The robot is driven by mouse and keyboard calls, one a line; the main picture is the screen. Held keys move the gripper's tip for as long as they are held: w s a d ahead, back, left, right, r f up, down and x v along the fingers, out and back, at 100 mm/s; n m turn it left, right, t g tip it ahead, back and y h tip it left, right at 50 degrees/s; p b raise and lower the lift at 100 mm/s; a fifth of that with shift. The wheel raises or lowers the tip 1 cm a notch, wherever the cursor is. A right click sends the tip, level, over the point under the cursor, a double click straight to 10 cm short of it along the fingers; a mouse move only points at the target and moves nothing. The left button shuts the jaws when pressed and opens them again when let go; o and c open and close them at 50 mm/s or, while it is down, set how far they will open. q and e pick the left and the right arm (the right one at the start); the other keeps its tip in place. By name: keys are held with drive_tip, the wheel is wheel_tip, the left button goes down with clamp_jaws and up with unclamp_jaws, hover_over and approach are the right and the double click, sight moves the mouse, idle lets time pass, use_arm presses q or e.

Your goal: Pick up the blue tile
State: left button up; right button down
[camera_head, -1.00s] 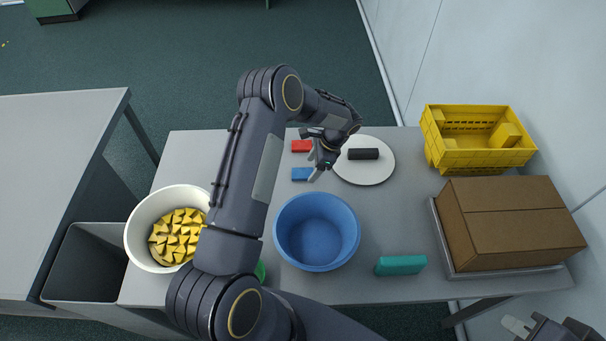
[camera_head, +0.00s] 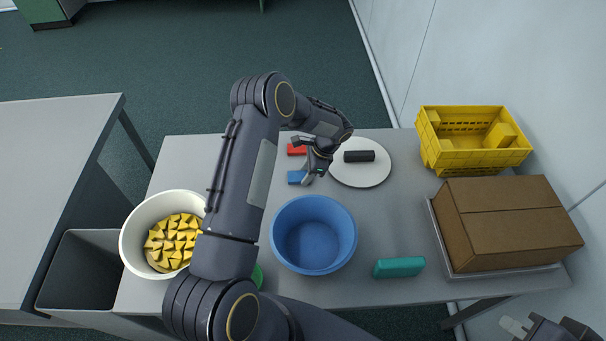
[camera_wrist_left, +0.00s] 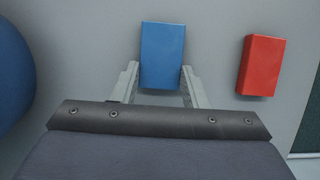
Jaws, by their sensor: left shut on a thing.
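The blue tile (camera_head: 296,177) lies on the grey table, just behind the blue bowl. In the left wrist view the blue tile (camera_wrist_left: 162,55) is between the two fingers of my left gripper (camera_wrist_left: 161,84). The fingers touch its sides near its close end, so the gripper is shut on it. In the head view my left gripper (camera_head: 308,175) reaches down over the tile and hides part of it. My right gripper (camera_head: 540,331) shows only in part at the bottom right corner, away from the tile; its jaws are not clear.
A red tile (camera_head: 297,150) lies behind the blue one, also seen in the left wrist view (camera_wrist_left: 261,66). The blue bowl (camera_head: 314,262) stands in front. A white plate (camera_head: 372,178) holds a black bar (camera_head: 359,156). A teal block (camera_head: 399,267) lies at the front.

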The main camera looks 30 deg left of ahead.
use_arm(q)
drive_tip(key=shift+r+p, duration=0.3)
drive_tip(key=shift+r, duration=0.35)
drive_tip(key=r, duration=0.1)
drive_tip(key=r+p, duration=0.1)
drive_tip(key=s+r+p, duration=0.1)
drive_tip(key=r, duration=0.1)
drive_tip(key=shift+s+d, duration=0.1)
drive_tip(key=shift+d, duration=0.3)
drive_tip(key=shift+s+d+r, duration=1.1)
drive_tip(key=shift+s+r, duration=0.2)
drive_tip(key=shift+s, duration=0.5)
drive_tip(key=shift+s+d+r, duration=1.1)
drive_tip(key=shift+s+r, duration=0.15)
drive_tip(key=shift+s, duration=0.55)
drive_tip(key=shift+s+d+r, duration=1.1)
drive_tip(key=shift+s+r, duration=0.2)
drive_tip(key=shift+s, duration=0.5)
